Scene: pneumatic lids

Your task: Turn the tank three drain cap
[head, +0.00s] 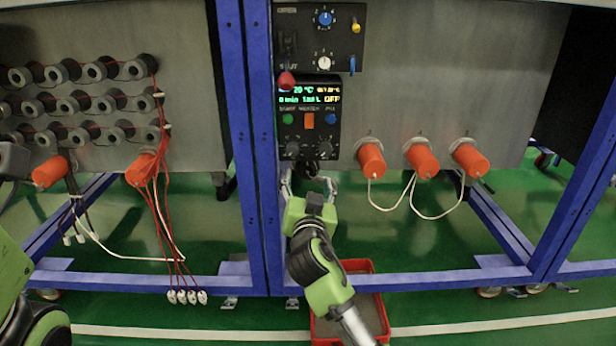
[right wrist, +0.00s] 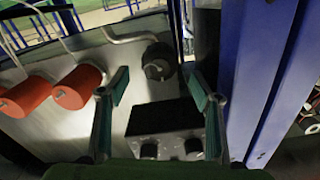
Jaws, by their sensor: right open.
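My right gripper (head: 310,182) is open and empty just below the control panel, in front of the metal tank wall. In the right wrist view its two fingers (right wrist: 160,88) stand apart. A dark round fitting (right wrist: 158,62) with a pale pipe lies beyond and between the fingertips; my gripper hides it in the head view. Orange caps sit on the right tank wall: a left one (head: 372,160), a middle one (head: 422,160) and a right one (head: 470,158). Two more orange caps (head: 50,170) (head: 145,168) are on the left unit. I see no tank numbers.
A control panel (head: 309,95) with a display and knobs is above my right gripper. Blue frame posts (head: 250,150) stand close to its left. White cords hang from the orange caps. A red tray (head: 358,266) is on the green floor.

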